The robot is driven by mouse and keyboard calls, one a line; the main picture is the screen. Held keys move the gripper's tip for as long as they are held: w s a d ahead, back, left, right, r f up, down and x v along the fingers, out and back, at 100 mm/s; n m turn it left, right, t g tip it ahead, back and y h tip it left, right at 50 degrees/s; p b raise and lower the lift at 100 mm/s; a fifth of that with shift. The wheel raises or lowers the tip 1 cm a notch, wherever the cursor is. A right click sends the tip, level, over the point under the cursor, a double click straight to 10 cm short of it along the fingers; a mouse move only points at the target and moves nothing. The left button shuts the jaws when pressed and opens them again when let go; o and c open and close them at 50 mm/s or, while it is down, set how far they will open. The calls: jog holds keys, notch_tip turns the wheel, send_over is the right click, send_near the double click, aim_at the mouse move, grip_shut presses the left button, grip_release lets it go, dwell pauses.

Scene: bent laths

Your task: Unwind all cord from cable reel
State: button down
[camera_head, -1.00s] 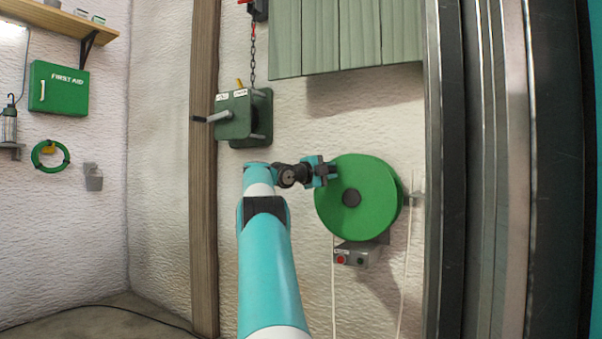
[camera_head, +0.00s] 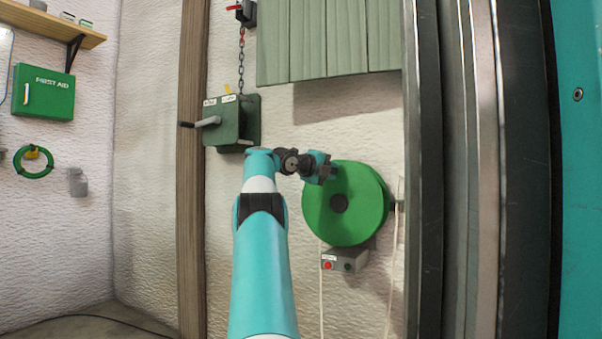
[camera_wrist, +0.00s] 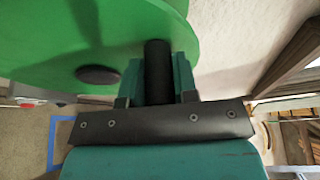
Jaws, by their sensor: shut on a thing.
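The cable reel (camera_head: 358,215) is a big green disc with a dark hub, mounted on the white wall right of centre. White cord (camera_head: 321,290) hangs down at its left, and another white strand (camera_head: 390,290) hangs at its right. Cord wound behind the disc is hidden. My gripper (camera_head: 324,168) is at the disc's upper-left rim. In the wrist view, my gripper (camera_wrist: 158,85) is shut on a black cylindrical handle (camera_wrist: 158,65) beside the disc, with the dark hub (camera_wrist: 97,75) to its left.
A grey box with a red and a dark button (camera_head: 345,262) sits under the reel. A dark green crank winch (camera_head: 228,122) with a chain above is at upper left. Slatted green panel (camera_head: 330,35) hangs above. A dark metal upright (camera_head: 430,180) stands close on the right.

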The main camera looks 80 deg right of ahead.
jog(key=c, duration=0.9)
grip_release()
jog(key=b+v, duration=0.2)
jog(key=v, duration=1.5)
jog(key=shift+w+a, duration=0.15)
jog(key=shift+a, duration=0.05)
